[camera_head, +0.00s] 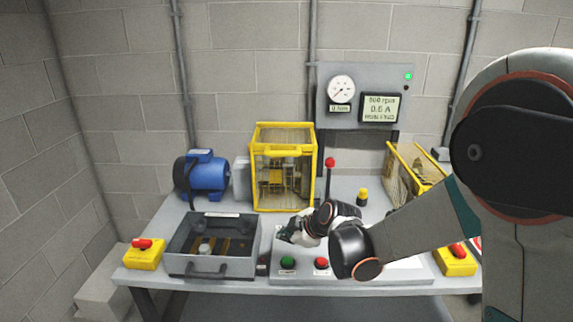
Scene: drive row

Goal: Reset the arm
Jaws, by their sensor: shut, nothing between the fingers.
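My arm reaches in from the right of the head view and bends down over the front middle of the bench. My gripper (288,233) is at the arm's far end, small and partly dark against the bench. It is shut with nothing held. It hangs above the control panel, near the green button (288,262) and the red button (321,263). My own wrist and forearm hide part of the panel.
A grey tray (210,266) with a handle stands left of my gripper. A yellow cage guard (283,152), blue motor (203,174) and red-knobbed lever (330,163) stand behind. Yellow boxes with red buttons sit at the left (144,256) and right (455,262). A gauge panel (364,78) shows a green light.

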